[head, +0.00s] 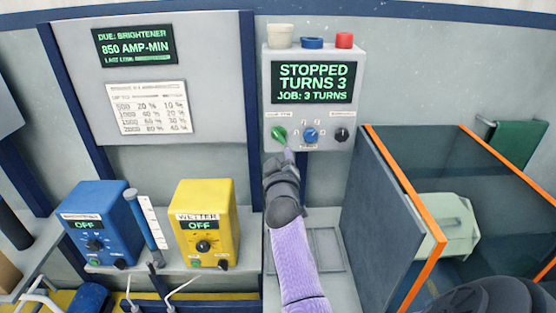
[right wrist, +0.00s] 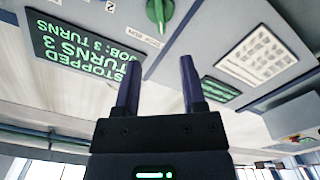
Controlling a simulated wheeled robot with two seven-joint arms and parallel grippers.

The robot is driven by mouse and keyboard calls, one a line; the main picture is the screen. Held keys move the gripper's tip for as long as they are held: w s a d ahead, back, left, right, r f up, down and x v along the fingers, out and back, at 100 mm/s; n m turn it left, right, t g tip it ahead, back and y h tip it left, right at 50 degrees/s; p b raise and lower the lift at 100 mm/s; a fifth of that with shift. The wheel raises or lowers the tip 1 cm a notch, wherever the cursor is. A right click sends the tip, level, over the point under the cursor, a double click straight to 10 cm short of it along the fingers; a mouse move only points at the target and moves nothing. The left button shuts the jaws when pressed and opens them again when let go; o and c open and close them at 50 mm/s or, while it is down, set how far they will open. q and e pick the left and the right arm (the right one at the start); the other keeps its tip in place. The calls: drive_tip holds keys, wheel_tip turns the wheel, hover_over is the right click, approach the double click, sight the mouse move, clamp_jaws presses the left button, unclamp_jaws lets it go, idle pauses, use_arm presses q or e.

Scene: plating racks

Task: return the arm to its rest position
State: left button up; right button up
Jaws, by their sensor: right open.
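My right arm, in a purple sleeve, reaches up in the middle of the head view. Its gripper (head: 288,156) is just below the green knob (head: 279,134) of a grey control box (head: 315,107). In the right wrist view the two dark fingers of this gripper (right wrist: 159,75) stand apart with nothing between them. The green knob (right wrist: 159,12) is beyond the fingertips there, with a gap. The box display (head: 313,83) reads STOPPED, TURNS 3, JOB: 3 TURNS. My left gripper is not in view.
An orange-edged tank (head: 383,215) with a pale green drum (head: 447,222) stands close on the right. A board with a display (head: 135,46) hangs upper left.

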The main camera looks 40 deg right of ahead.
drive_tip(key=s+a+f+g+y, duration=0.5)
drive_tip(key=s+a+f+y, duration=0.2)
drive_tip(key=s+a+f, duration=0.6)
drive_tip(key=s+a+f+n+g+y, duration=0.25)
drive_tip(key=s+a+g+y, duration=0.3)
drive_tip(key=s+a, duration=0.75)
drive_tip(key=s+d+f+g+h+b, duration=0.15)
drive_tip(key=f+b, duration=0.35)
drive_tip(key=f, duration=0.8)
drive_tip(key=s+d+f+b, duration=0.15)
drive_tip(key=f+b, duration=0.25)
drive_tip(key=f, duration=0.9)
use_arm(q)
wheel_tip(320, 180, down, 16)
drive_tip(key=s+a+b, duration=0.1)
drive_tip(key=b, duration=0.6)
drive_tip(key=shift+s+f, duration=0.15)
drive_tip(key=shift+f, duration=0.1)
use_arm(e)
drive_tip(key=s+d+f+g, duration=0.1)
drive_tip(key=s+d+f, duration=0.1)
drive_tip(key=s+f, duration=1.2)
wheel_tip(320, 180, down, 5)
drive_tip(key=shift+s+d+r+n, duration=0.2)
drive_tip(key=shift+n, duration=0.15)
